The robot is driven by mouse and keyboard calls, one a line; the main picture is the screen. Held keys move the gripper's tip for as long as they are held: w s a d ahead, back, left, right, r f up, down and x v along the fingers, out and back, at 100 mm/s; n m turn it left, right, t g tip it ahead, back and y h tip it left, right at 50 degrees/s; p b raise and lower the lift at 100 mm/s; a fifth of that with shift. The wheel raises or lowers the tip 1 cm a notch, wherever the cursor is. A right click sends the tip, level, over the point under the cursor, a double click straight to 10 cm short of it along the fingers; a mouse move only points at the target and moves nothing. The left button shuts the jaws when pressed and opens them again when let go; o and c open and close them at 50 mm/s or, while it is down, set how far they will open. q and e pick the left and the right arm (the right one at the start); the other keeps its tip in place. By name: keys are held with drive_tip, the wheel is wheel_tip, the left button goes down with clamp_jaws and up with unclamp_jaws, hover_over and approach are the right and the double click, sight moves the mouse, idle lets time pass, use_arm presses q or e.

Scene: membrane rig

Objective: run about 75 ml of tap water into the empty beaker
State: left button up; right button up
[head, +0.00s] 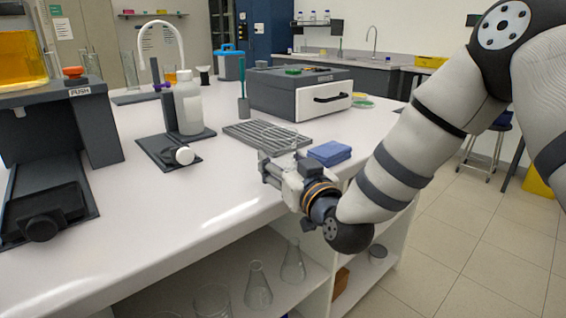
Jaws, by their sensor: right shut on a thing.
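My right gripper (278,168) is at the front edge of the white bench, next to the grey slatted rack (250,132). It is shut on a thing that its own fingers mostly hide. Faint clear glass, likely the beaker (287,137), shows just beyond the fingers, over the rack's right end. I cannot tell its fill or whether it touches the rack. A thin curved tap (375,38) stands at the sink on the grey back counter. My left gripper is not in view.
A blue cloth stack (330,152) lies right of the rack, with a grey drawer box (297,92) behind. A white bottle (188,103) stands left on a dark base. Flasks (258,288) stand on the shelf below. Tiled floor (450,230) is open at right.

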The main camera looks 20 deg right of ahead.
drive_tip(key=shift+f, duration=0.2)
drive_tip(key=o, duration=1.2)
drive_tip(key=shift+r, duration=0.1)
